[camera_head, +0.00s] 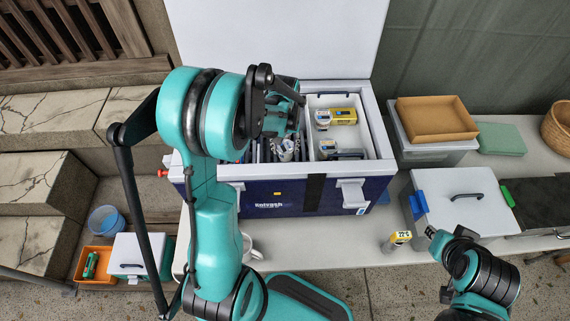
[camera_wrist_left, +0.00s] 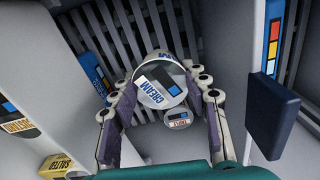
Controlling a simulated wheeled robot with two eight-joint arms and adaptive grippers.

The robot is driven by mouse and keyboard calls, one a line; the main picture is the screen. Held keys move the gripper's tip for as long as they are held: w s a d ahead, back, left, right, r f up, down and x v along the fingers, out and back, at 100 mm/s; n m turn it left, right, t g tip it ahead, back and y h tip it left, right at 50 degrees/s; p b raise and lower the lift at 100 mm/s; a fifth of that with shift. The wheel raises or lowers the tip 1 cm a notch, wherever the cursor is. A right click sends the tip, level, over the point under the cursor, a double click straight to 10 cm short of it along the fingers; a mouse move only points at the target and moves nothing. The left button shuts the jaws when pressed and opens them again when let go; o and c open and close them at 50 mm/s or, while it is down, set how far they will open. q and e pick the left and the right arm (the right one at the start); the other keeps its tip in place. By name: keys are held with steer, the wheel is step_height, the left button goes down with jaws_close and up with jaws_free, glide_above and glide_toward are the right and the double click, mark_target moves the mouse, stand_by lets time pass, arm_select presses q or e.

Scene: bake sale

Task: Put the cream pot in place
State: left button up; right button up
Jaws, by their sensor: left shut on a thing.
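The cream pot, a white cylinder with a "CREAM" label, shows in the left wrist view (camera_wrist_left: 160,85). My left gripper (camera_wrist_left: 163,98) is shut on it, with one finger on each side. They are inside the open blue cooler (camera_head: 270,200), over a slatted compartment. A smaller white pot (camera_wrist_left: 180,121) with a partly readable label sits beside the cream pot. In the head view my left arm hides much of the cooler's left part. My right gripper (camera_head: 449,236) is at the lower right, away from the cooler, and its jaw opening is unclear.
The cooler's right compartment holds a yellow-and-white pack (camera_head: 343,116) and jars. A grey divider wall and a dark blue block (camera_wrist_left: 272,118) flank my left gripper. A yellow-labelled jar (camera_head: 396,240) stands on the table, near a lidded grey box (camera_head: 460,205).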

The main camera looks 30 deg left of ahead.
mark_target(285, 160)
arm_select(q)
step_height(285, 160, down, 4)
steer(key=shift+w+f+b, duration=0.1)
steer(key=shift+b, duration=0.4)
step_height(285, 160, down, 3)
steer(key=shift+b, duration=0.6)
steer(key=shift+f, duration=0.35)
steer(key=shift+f, duration=0.1)
steer(key=o, duration=1.2)
